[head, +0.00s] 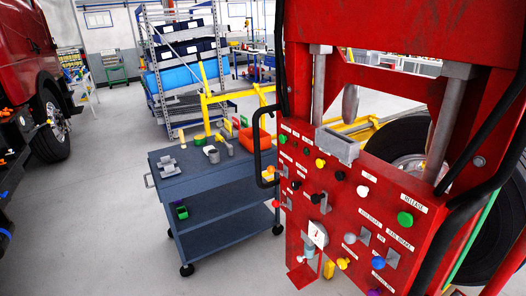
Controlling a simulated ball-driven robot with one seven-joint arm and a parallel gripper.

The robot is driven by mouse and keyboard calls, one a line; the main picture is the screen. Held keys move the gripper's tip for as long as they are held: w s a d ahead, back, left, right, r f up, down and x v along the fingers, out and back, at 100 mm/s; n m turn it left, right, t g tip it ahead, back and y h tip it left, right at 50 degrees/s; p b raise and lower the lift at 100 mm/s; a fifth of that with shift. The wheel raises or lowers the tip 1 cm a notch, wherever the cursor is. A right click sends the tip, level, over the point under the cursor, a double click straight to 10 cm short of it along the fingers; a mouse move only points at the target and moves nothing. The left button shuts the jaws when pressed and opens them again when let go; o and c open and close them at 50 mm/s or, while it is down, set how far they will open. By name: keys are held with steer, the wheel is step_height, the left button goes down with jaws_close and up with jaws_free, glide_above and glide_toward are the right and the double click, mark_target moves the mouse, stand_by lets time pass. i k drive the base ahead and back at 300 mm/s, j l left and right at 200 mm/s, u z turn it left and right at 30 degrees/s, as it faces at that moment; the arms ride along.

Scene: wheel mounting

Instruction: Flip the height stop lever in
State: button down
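A red machine with a control panel (345,195) fills the right half of the head view. The panel carries coloured knobs, small white labels and several grey metal lever plates. One grey lever (326,204) sits near the panel's middle, and another (364,237) sits lower right. A further grey plate (392,258) is beside a blue knob. I cannot read which label, if any, marks the height stop lever, so I cannot tell which one it is. My gripper does not show in this view.
Black curved handles (262,150) stick out at the panel's left and right sides. A blue-grey tool cart (215,205) with tools on top stands left of the machine. A red truck (28,70) is at far left. The floor between truck and cart is clear.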

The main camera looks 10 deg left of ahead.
mark_target(271, 169)
steer(key=i+j+z, duration=0.45)
steer(key=i+j, duration=0.15)
steer(key=i, duration=0.4)
steer(key=i+j+z, duration=0.45)
steer(key=i+j, duration=0.45)
